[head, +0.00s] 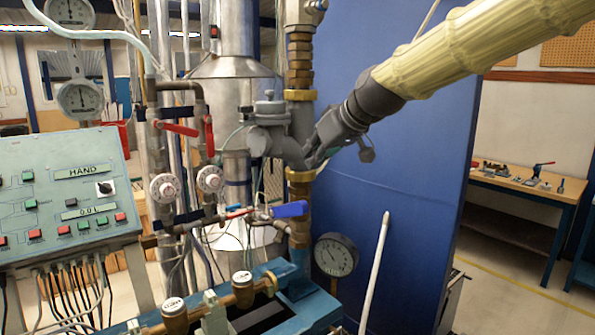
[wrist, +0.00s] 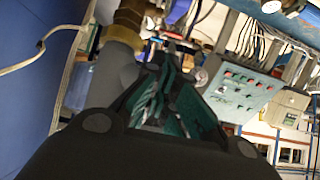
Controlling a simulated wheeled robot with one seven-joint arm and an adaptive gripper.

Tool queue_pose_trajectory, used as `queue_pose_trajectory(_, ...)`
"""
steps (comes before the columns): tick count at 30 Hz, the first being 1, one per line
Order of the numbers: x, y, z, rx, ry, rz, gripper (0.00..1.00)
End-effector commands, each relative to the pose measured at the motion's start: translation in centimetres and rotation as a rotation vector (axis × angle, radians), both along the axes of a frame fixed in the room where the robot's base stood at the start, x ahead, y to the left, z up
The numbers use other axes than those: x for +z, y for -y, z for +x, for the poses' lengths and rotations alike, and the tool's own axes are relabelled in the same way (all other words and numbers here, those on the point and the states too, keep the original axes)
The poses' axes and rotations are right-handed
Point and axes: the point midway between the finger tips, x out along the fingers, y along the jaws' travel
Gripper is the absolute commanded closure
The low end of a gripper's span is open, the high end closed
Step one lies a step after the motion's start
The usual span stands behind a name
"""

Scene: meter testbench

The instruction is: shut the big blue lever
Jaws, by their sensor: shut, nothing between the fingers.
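The blue lever (head: 289,209) sits low on the pipework in the head view, on a small valve left of the brass pipe fittings. Its handle lies roughly level and points right, across the front of the vertical pipe. My gripper (head: 312,160) is above it and slightly right, close to the grey valve body. The gripper is shut and empty, apart from the lever. Whether it touches the grey body I cannot tell. In the wrist view the fingers (wrist: 165,85) fill the middle, and a blue piece (wrist: 178,11), probably the lever, shows at the top edge.
A grey valve body (head: 270,135) stands beside my gripper. Red levers (head: 178,129) and white dials are further left. A control panel (head: 70,195) is at the left. A pressure gauge (head: 335,255) and a white rod (head: 375,270) are below. A large blue panel (head: 400,170) stands behind.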

Motion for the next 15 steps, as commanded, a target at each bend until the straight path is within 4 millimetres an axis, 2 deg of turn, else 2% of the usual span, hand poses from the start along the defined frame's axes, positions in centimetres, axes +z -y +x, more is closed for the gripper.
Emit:
queue_pose_trajectory(2,0.4,-0.3,0.0,0.005,0.003,0.0,1.0)
queue_pose_trajectory(5,0.0,-0.8,0.5,0.008,0.002,0.0,1.0)
queue_pose_trajectory(15,-2.8,-2.9,3.3,0.008,0.002,0.0,1.0)
